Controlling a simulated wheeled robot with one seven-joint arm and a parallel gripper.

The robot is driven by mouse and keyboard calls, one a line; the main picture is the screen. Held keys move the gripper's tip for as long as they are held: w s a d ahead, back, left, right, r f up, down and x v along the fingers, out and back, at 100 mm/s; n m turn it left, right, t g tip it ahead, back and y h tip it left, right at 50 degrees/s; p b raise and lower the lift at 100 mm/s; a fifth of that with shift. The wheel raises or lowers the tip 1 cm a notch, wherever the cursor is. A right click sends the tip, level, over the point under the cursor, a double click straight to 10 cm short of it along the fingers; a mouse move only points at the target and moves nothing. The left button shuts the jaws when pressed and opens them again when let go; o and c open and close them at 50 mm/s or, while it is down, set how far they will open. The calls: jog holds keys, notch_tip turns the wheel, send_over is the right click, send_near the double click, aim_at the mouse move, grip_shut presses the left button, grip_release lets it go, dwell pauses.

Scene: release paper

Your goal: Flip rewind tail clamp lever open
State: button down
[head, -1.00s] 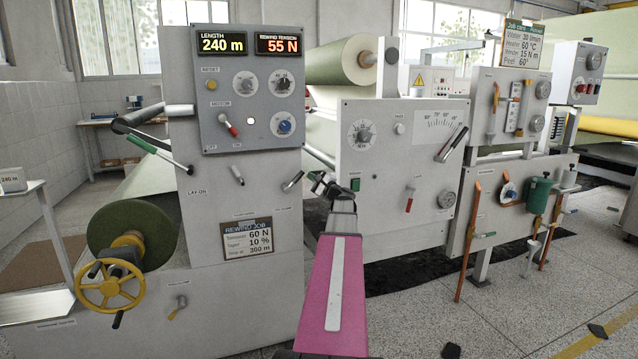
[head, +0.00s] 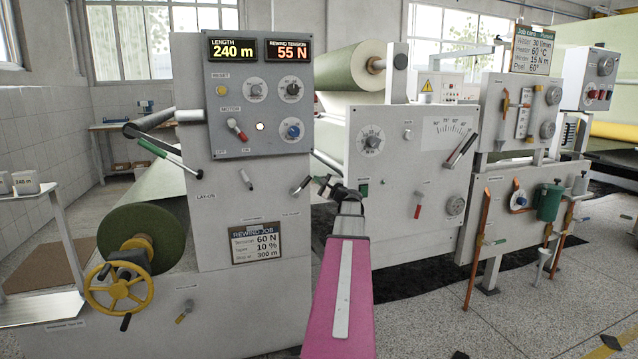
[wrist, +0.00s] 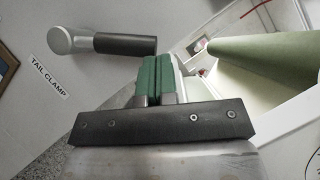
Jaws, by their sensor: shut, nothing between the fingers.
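The tail clamp lever (head: 300,186) sticks out from the right edge of the grey rewind panel in the head view. In the wrist view the lever (wrist: 126,44) has a dark handle and a silver hub at its left end, with a TAIL CLAMP label below left. My gripper (head: 322,183) is just right of the lever in the head view. In the wrist view its green fingertips (wrist: 153,62) are together, with nothing between them. They appear just below the handle's right end; I cannot tell whether they touch it.
The rewind panel's face (head: 215,215) carries other levers and knobs left of my gripper. A cabinet (head: 400,235) with a red-handled lever stands to the right. A green roll (head: 350,66) lies behind. A yellow handwheel (head: 118,288) is at lower left.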

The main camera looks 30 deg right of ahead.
jog(key=shift+w+a+r+n+g+h, duration=0.65)
jog(key=shift+a+n+g, duration=0.6)
jog(key=shift+a+n, duration=1)
jog(key=shift+w+a+r+n+g+h, duration=0.65)
jog(key=shift+a+n+g, duration=0.65)
jog(key=shift+a+n, duration=1)
jog(key=shift+w+a+r+n+g+h, duration=0.65)
jog(key=shift+a+n+g, duration=0.8)
jog(key=shift+a, duration=1.4)
jog(key=shift+s+f, duration=0.15)
jog(key=shift+f, duration=0.15)
